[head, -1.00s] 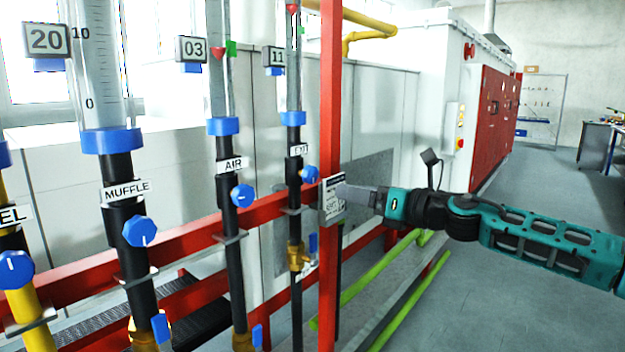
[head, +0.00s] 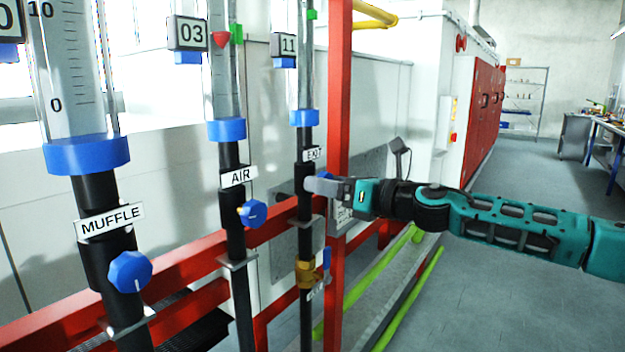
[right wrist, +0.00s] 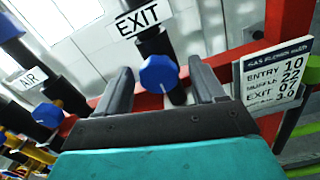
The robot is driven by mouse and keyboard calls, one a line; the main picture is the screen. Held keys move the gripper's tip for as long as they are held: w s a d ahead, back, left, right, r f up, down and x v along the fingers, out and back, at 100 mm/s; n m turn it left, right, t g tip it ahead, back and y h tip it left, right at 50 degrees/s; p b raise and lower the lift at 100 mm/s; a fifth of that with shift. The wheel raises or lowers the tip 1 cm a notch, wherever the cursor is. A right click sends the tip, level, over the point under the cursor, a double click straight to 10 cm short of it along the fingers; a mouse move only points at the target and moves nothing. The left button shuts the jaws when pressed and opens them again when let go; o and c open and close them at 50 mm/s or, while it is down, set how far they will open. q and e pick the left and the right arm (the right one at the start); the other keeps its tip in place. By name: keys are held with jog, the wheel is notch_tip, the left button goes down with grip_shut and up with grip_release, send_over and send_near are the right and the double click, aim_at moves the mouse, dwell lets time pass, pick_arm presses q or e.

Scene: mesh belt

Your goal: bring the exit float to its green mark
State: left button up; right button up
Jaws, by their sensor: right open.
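The exit flow tube (head: 306,75) stands right of the air tube in the head view, with a display (head: 288,46) reading 11. Its green mark (head: 312,15) shows near the top edge; its float is not in view. The blue exit knob (right wrist: 159,74) sits below the EXIT label (right wrist: 144,19) and is mostly hidden behind my gripper in the head view. My right gripper (head: 310,185) is open at the knob; it also shows in the right wrist view (right wrist: 160,66), a finger on either side of the knob. I cannot tell whether they touch it. My left gripper is not in view.
A red post (head: 339,100) stands just right of the exit tube, with a placard (right wrist: 273,82) beside my gripper. The air knob (head: 253,213) and muffle knob (head: 130,271) are to the left. A brass valve (head: 306,272) is below. Open floor lies right.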

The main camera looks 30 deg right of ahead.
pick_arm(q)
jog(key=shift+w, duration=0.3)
pick_arm(e)
jog(key=shift+w+a, duration=0.15)
jog(key=shift+w, duration=0.1)
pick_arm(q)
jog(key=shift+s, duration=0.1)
pick_arm(e)
jog(key=shift+c, duration=0.9)
jog(key=c, duration=0.9)
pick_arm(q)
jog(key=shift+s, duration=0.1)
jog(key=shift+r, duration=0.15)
pick_arm(e)
jog(key=shift+m, duration=0.3)
jog(key=m+p, duration=0.1)
jog(key=m, duration=0.2)
jog(key=shift+r+m, duration=0.1)
jog(key=shift+m, duration=0.2)
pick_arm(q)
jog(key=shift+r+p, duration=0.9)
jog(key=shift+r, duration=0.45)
pick_arm(e)
jog(key=shift+m, duration=2.2)
